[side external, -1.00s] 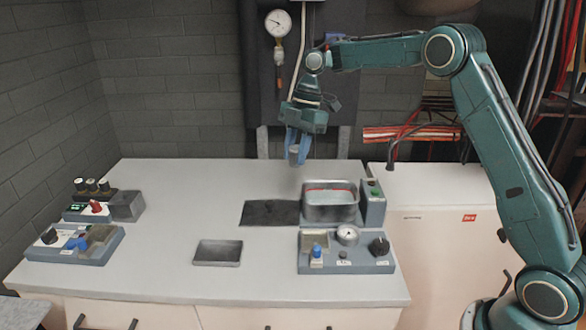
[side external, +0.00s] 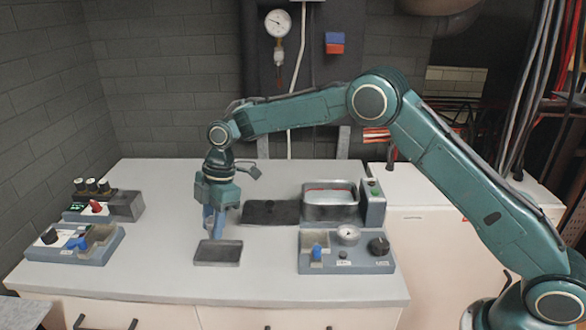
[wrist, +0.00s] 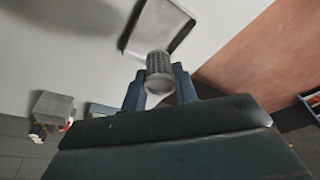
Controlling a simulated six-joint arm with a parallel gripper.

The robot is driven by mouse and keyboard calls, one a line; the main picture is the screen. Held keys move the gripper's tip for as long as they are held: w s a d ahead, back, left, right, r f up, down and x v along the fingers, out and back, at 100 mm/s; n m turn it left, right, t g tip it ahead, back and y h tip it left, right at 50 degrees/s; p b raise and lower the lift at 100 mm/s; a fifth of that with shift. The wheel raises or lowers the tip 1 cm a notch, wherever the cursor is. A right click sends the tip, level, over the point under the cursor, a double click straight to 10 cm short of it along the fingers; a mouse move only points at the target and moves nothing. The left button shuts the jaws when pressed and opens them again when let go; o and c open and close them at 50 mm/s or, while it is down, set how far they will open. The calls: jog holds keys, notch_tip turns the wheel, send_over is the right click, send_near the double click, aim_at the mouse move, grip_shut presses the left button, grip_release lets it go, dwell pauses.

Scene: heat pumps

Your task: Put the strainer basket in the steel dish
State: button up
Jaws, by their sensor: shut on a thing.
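The strainer basket (wrist: 159,74) is a small grey, ribbed cylinder, seen in the wrist view between my two blue fingers. My gripper (side external: 213,230) is shut on it and points down in the side view, just above the back left part of the steel dish. The steel dish (side external: 218,253) is a shallow, dark-rimmed rectangular tray lying flat at the front middle of the bench. In the wrist view the dish (wrist: 180,38) appears just beyond the basket. The basket is mostly hidden by the fingers in the side view, and I cannot tell whether it touches the dish.
A bath with reddish contents (side external: 330,202) stands at right beside a dark mat (side external: 270,212). A control panel (side external: 346,251) with a gauge and knobs is in front of it. Boxes with knobs (side external: 75,244) stand at left. The bench between them and the dish is clear.

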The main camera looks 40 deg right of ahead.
jog(key=shift+f, duration=0.15)
jog(key=shift+f, duration=1.65)
jog(key=shift+f, duration=1.15)
jog(key=o, duration=1)
jog(key=shift+o, duration=0.2)
jog(key=shift+d+r, duration=0.1)
jog(key=v, duration=1.3)
jog(key=shift+r, duration=0.25)
jog(key=shift+d, duration=0.1)
